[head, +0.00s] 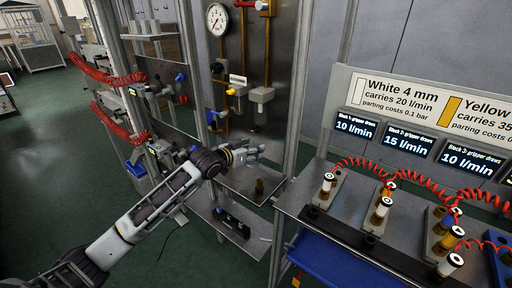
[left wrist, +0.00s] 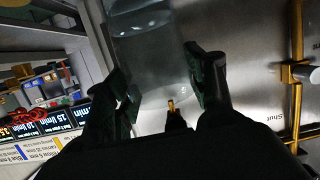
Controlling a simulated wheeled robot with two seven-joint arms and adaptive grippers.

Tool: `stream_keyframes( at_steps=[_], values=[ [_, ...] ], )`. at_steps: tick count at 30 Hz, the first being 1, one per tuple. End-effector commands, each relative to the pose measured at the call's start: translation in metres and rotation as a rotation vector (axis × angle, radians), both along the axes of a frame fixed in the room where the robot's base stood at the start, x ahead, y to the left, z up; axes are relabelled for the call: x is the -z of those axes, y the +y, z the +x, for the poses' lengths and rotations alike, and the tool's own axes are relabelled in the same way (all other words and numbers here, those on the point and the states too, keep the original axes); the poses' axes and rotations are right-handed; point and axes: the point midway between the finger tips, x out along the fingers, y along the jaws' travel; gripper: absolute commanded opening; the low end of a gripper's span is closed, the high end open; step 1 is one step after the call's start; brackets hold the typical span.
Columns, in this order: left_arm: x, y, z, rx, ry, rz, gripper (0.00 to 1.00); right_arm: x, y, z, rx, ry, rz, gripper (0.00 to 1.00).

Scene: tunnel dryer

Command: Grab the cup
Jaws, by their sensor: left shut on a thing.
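My left gripper (head: 248,153) reaches in front of the metal panel, above a small shelf. In the left wrist view its two dark fingers (left wrist: 168,88) stand on either side of a clear, smoky cup (left wrist: 150,55), and the gripper is shut on it. The cup's top end runs out of the wrist view, and its rounded lower end shows between the fingers. In the head view the gripper largely hides the cup. My right gripper is in neither view.
A round gauge (head: 217,19) and brass pipes are on the panel above. Red coiled hoses (head: 115,125) hang at left. A bench (head: 310,205) with several white-and-black fittings is at right.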

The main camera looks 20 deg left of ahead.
Motion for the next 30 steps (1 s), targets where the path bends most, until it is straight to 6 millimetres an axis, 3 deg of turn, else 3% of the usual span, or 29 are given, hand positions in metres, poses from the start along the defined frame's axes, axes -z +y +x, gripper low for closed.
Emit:
stream_keyframes(
  at_steps=[10, 30],
  values=[
    [0.001, 0.014, -0.039, 0.000, 0.002, 0.002, 0.26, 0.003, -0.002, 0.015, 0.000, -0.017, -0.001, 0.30],
    [0.001, 0.035, -0.098, 0.000, 0.001, 0.001, 0.26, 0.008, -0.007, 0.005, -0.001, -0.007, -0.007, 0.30]
  ],
)
